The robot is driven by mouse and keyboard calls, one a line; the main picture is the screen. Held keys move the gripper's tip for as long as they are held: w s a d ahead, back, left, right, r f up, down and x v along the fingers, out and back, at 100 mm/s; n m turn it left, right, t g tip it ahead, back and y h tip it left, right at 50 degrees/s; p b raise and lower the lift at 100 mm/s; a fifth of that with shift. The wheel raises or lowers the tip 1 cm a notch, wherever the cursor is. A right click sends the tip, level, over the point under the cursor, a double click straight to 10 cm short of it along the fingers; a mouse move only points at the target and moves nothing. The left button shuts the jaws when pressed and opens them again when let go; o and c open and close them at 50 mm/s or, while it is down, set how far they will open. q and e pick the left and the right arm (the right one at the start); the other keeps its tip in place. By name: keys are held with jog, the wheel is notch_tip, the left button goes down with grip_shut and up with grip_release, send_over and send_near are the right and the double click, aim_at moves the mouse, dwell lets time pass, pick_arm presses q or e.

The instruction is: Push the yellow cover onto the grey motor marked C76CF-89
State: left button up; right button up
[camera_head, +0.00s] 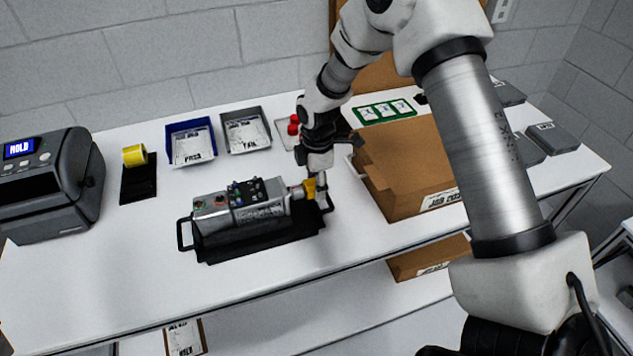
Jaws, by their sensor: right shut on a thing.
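The grey motor (240,208) lies in a black tray with handles (262,240) on the white table. Its marking is too small to read. The yellow cover (310,188) is at the motor's right end, close against its narrow grey nose; I cannot tell how far on it sits. My right gripper (316,190) comes down from above and is shut on the yellow cover, hiding part of it. My left gripper is not in view.
A cardboard box (405,170) stands right of my right gripper. A blue bin (191,143), a grey bin (246,131) and small red parts (293,125) are behind. A yellow roll (134,155) and a dark printer (48,185) stand left. The table front is clear.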

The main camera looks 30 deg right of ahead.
aim_at(299, 187)
jog(key=shift+r+p, duration=0.1)
jog(key=shift+p, duration=0.25)
dwell(0.5)
jog(key=shift+w+a+p, duration=0.1)
jog(key=shift+a+p, duration=0.45)
dwell(1.1)
jog(key=shift+w+a+p, duration=0.2)
jog(key=shift+a, duration=0.55)
jog(key=shift+w+a+p, duration=0.15)
jog(key=shift+w+a, duration=0.05)
jog(key=shift+a, duration=0.55)
dwell(2.2)
jog(key=o, duration=0.8)
notch_tip(299, 187, up, 12)
jog(key=shift+d+f, duration=0.1)
jog(key=shift+f, duration=0.1)
